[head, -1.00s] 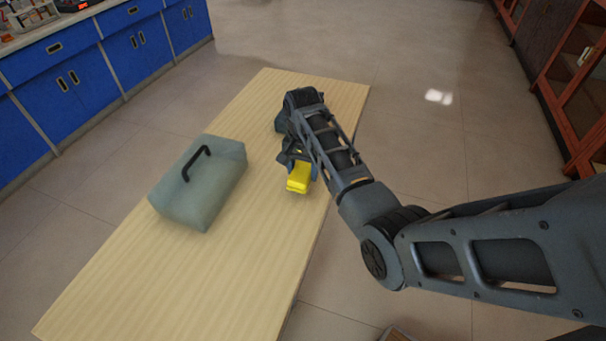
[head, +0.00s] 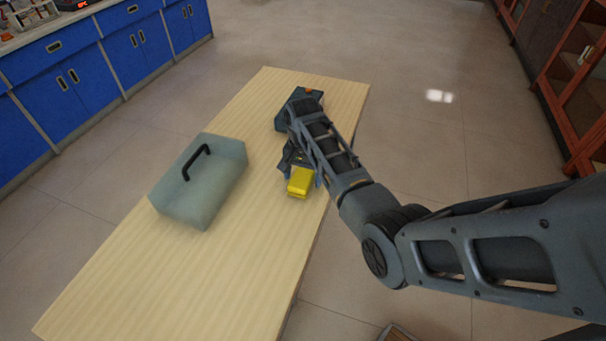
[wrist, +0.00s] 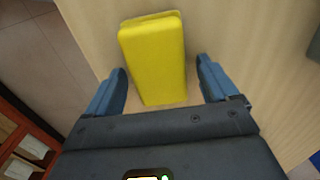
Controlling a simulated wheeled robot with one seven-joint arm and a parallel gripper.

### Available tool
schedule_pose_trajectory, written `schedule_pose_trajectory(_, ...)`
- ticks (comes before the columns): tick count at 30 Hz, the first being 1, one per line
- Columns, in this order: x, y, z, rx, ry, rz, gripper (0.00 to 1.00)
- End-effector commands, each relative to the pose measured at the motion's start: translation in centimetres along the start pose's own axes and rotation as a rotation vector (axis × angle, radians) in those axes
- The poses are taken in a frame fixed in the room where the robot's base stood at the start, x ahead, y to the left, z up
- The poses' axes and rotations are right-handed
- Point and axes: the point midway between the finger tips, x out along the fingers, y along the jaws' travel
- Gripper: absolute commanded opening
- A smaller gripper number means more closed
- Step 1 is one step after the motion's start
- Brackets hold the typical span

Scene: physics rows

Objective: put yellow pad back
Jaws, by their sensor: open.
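The yellow pad (head: 299,183) is a small yellow block on the wooden table, close to its right edge. In the wrist view the pad (wrist: 153,55) lies lengthwise between the two blue-grey fingers. My gripper (head: 303,170) is open around the pad's near part, with a gap visible on each side. In the wrist view the fingertips of my gripper (wrist: 161,72) stand apart from the pad. Part of the pad's inner end is hidden under my gripper in the head view.
A grey-green case (head: 195,195) with a black handle stands on the table (head: 150,285), left of my gripper. A dark object (head: 312,94) with an orange spot is partly hidden behind my arm. The table's near part is clear. Blue cabinets (head: 60,75) stand at the left.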

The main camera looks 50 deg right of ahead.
Motion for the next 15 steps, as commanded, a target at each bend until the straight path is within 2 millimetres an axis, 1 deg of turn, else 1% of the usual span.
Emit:
schedule_pose_trajectory(4, -0.2, 0.0, 0.0, 0.0, 0.0, 0.0, 0.87)
schedule_pose_trajectory(8, -1.2, -0.1, -0.1, 0.0, 0.002, -0.002, 0.87)
schedule_pose_trajectory(11, -2.8, -0.1, -0.1, 0.0, 0.003, -0.003, 0.87)
schedule_pose_trajectory(15, -5.8, -0.1, -0.1, 0.0, 0.003, -0.004, 0.87)
